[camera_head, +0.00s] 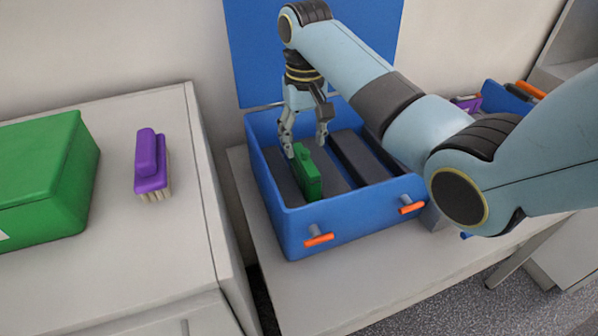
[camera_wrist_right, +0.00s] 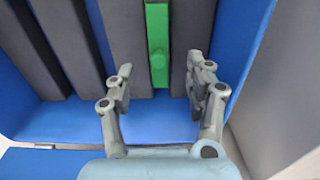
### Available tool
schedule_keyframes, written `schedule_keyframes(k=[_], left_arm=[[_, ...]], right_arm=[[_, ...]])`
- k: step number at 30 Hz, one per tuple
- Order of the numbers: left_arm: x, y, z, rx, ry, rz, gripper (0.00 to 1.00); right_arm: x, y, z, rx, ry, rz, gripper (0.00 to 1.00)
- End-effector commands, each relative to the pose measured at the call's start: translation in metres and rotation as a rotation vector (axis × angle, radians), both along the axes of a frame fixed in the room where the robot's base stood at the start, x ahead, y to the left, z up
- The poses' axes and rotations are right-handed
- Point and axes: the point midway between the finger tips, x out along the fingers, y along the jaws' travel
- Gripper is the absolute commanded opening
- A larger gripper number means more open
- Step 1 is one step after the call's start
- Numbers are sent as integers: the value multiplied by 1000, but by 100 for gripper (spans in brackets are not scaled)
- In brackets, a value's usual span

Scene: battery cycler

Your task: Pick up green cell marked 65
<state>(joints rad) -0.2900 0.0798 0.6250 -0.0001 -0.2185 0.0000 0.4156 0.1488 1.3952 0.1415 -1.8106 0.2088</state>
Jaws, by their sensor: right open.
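A green cell (camera_head: 307,174) stands in the blue battery cycler box (camera_head: 284,229), among dark grey slabs. No number is readable on it. In the right wrist view the green cell (camera_wrist_right: 157,46) runs up from the middle, with a round knob near its lower end. My right gripper (camera_head: 306,150) is open above the box, its fingers pointing down at the rear of the green cell. In the wrist view my right gripper (camera_wrist_right: 158,84) has one finger on each side of the cell's line, with a gap on both sides. My left gripper is not in view.
Dark grey slabs (camera_head: 354,158) stand in the box to the right of the green cell. Orange-handled levers (camera_head: 318,240) stick out of its front wall. A purple brush (camera_head: 150,163) and a green box (camera_head: 45,175) are on the left cabinet.

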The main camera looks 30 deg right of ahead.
Motion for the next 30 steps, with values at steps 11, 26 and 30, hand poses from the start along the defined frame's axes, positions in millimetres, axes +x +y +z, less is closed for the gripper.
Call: schedule_keyframes(k=[11,26,30], left_arm=[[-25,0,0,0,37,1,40],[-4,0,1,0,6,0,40],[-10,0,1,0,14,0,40]], right_arm=[[0,0,-44,-1,2,-1,54],[1,0,-80,-1,-1,0,54],[1,0,-80,-1,-1,0,36]])
